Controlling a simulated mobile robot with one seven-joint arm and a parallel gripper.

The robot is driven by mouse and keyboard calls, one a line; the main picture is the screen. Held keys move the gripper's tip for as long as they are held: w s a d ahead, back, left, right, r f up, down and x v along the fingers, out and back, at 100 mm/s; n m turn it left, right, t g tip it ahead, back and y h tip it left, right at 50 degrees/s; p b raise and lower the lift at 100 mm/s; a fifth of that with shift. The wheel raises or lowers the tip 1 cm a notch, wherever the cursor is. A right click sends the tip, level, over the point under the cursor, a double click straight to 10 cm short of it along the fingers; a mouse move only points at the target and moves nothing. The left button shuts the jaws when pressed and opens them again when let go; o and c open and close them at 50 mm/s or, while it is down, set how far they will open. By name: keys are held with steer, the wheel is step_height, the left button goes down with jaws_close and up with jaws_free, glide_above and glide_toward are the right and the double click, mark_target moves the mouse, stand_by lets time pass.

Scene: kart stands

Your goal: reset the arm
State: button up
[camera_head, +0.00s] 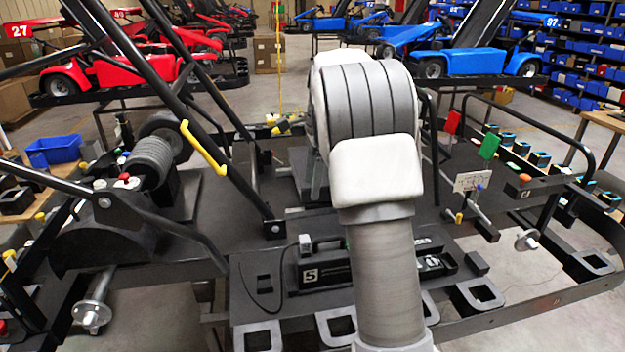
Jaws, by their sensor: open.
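My own arm (384,255) rises from the bottom centre and bends away at a large grey and white joint. It fills the middle of the view. My gripper does not show; it is out of view or hidden behind the arm's own links. Whatever lies directly behind the arm is also hidden.
A black kart stand (225,255) surrounds the arm, with upright bars at left and a curved rail (560,140) at right. A blue bin (55,149) is at left. Red and blue karts stand behind, with open floor between.

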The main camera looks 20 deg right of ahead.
stand_by(0.4)
steer(key=s+a+r+n+t, duration=0.1)
steer(key=s+a+r+n, duration=0.3)
steer(key=s, duration=0.3)
steer(key=s+a+r+n+t, duration=0.1)
steer(key=s+a+r+n, duration=0.3)
steer(key=s+r+n, duration=0.15)
steer(key=s+a+f+n+t, duration=0.1)
steer(key=s+a+f+n, duration=0.1)
steer(key=s+n, duration=0.3)
steer(key=s+a+f+n+t+h, duration=0.1)
steer(key=s+n, duration=0.5)
steer(key=s, duration=0.7)
steer(key=shift+s+a+f+t, duration=0.15)
steer(key=shift+a+f+t, duration=0.45)
steer(key=shift+a+f, duration=0.45)
steer(key=shift+a+r, duration=0.15)
steer(key=shift+r, duration=0.05)
steer(key=c, duration=0.4)
steer(key=shift+a, duration=0.1)
